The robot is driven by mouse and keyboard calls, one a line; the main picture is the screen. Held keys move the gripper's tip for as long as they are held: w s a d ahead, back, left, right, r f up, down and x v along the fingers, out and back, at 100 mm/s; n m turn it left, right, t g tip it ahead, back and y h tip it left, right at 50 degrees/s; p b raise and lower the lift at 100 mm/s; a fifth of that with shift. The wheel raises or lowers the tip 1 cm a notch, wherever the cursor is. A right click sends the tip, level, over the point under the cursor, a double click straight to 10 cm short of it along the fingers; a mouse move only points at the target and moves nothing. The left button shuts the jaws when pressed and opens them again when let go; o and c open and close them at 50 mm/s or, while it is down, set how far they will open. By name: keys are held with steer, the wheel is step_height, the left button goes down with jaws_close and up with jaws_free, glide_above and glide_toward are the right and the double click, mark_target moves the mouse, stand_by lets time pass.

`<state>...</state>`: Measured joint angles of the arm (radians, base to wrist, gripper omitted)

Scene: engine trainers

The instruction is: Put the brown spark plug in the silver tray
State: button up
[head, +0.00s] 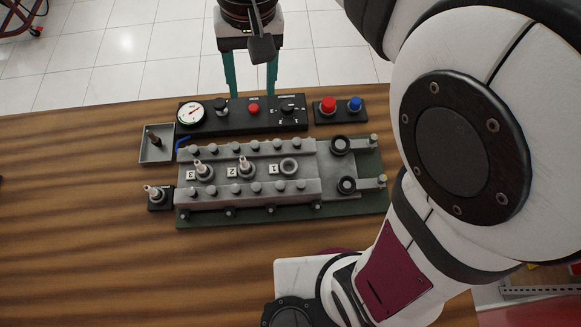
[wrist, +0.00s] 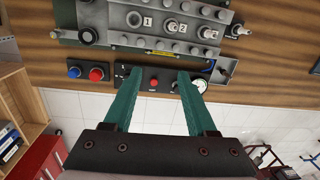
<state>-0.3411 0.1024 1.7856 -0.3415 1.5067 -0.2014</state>
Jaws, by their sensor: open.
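The brown spark plug (head: 153,137) is in the silver tray (head: 149,156), at the left end of the black control panel in the head view. It leans towards the tray's upper left. The tray also shows in the wrist view (wrist: 231,65), at the right of the panel, where the plug is too small to make out clearly. My gripper (head: 251,94) is open and empty, with its teal fingers apart, beyond the far edge of the panel and to the right of the tray. In the wrist view my gripper (wrist: 160,73) points towards the panel.
The engine block (head: 257,185) holds pale plugs at positions 3 (head: 202,170) and 2 (head: 244,167); position 1 (head: 289,166) is empty. Another pale plug (head: 153,191) stands in a small black holder. The gauge (head: 190,112) stands near the tray. The table's left is clear.

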steer(key=s+d+f+m, duration=0.2)
steer(key=s+d, duration=0.3)
steer(key=s, duration=0.4)
steer(key=s+d+f+m+y, duration=0.1)
steer(key=s+d+f+m, duration=0.2)
steer(key=s, duration=0.6)
steer(key=shift+d+f+m, duration=0.25)
steer(key=shift+d+m, duration=0.45)
steer(key=shift+d, duration=0.15)
steer(key=shift+w, duration=0.1)
